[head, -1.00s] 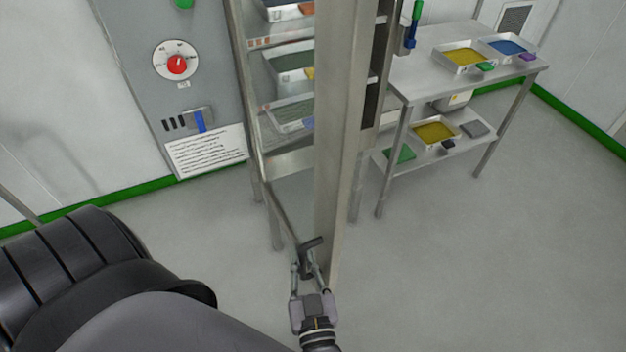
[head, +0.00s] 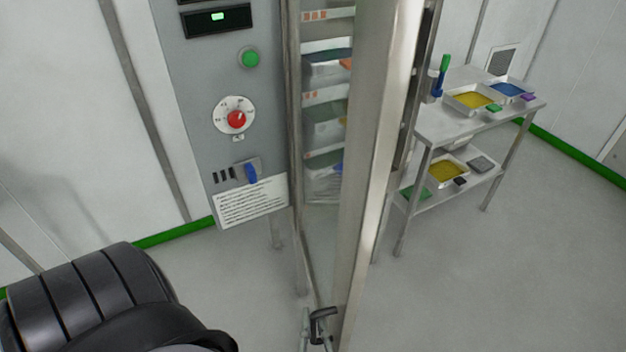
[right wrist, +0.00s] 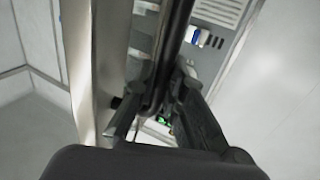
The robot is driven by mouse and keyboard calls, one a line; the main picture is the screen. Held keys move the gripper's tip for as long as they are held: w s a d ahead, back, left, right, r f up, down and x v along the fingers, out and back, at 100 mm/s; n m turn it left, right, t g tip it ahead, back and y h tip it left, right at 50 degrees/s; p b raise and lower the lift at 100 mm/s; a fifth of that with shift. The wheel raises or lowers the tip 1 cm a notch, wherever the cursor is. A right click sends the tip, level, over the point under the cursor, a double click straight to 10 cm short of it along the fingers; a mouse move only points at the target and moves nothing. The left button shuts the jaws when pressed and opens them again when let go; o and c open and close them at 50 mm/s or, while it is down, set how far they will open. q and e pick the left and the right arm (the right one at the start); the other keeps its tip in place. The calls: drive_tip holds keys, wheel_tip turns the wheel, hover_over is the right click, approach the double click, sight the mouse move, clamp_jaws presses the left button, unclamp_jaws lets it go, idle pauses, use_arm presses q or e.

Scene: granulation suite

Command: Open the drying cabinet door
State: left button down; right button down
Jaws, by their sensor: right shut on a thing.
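The drying cabinet door (head: 368,150) is a tall steel-framed door, seen almost edge-on in the head view. It stands out from the cabinet toward me, ajar; its exact angle is hard to tell. Its dark handle (head: 323,314) is low in the head view. My right gripper (head: 317,335) is at the handle, mostly cut off by the bottom edge. In the right wrist view, my right gripper's fingers (right wrist: 160,118) are closed around the dark handle bar (right wrist: 178,40), beside the pale door frame (right wrist: 88,60). My left gripper is out of view.
The grey control panel (head: 190,85) with a red dial (head: 236,119) stands left of the door. Cabinet shelves with trays (head: 328,65) show beside the door frame. A steel table (head: 440,122) with trays stands at the right. The floor (head: 480,290) at lower right is clear.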

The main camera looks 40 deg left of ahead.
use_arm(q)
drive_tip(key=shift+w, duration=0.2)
use_arm(e)
drive_tip(key=shift+w+r, duration=0.15)
drive_tip(key=shift+r, duration=0.1)
drive_tip(key=c, duration=2)
unclamp_jaws()
drive_tip(key=shift+c, duration=0.2)
drive_tip(key=o, duration=0.4)
drive_tip(key=shift+f, duration=0.2)
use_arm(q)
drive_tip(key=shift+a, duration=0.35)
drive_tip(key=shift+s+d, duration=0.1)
use_arm(e)
drive_tip(key=v, duration=1.2)
